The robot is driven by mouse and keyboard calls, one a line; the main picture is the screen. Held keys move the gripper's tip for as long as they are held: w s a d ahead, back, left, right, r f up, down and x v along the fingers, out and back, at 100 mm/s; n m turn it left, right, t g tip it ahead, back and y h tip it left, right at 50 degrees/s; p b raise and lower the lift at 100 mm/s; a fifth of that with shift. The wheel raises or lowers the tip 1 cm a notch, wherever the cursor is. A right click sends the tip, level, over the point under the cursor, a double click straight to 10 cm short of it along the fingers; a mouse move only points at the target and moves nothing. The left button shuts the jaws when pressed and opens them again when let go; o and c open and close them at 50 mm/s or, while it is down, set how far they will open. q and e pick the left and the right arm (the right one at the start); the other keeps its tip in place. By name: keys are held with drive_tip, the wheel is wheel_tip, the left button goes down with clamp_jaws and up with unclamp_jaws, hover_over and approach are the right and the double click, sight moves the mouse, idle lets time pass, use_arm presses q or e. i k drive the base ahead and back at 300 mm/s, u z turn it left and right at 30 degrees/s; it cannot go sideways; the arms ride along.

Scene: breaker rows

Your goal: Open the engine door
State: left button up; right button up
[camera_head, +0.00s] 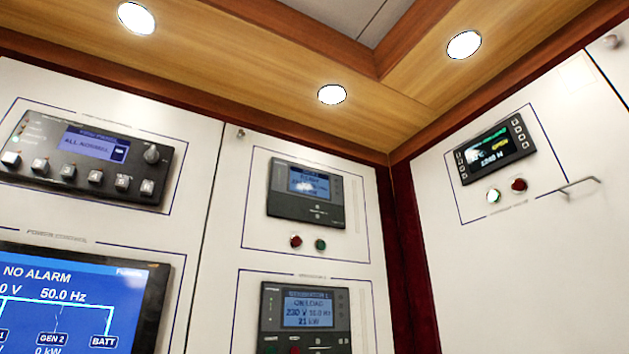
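No panel in the camera_head view is readably marked as the engine door. The white panel (440,240) on the right carries a thin metal bar handle (580,186), and its edges are partly out of the frame. I cannot tell whether this panel is the engine door. It appears flush, with no open gap visible. Neither of my grippers is in view.
The right panel also holds a display unit (496,150) with a white button (493,196) and a red button (519,185). Controllers (306,194) and a large blue screen (70,305) fill the left panels. A wooden ceiling with lamps (332,94) is above.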

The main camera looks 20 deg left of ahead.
sight(543, 267)
drive_tip(key=u, duration=0.15)
drive_tip(key=k, duration=0.5)
drive_tip(key=z, duration=2)
drive_tip(key=i, duration=0.15)
drive_tip(key=z, duration=0.1)
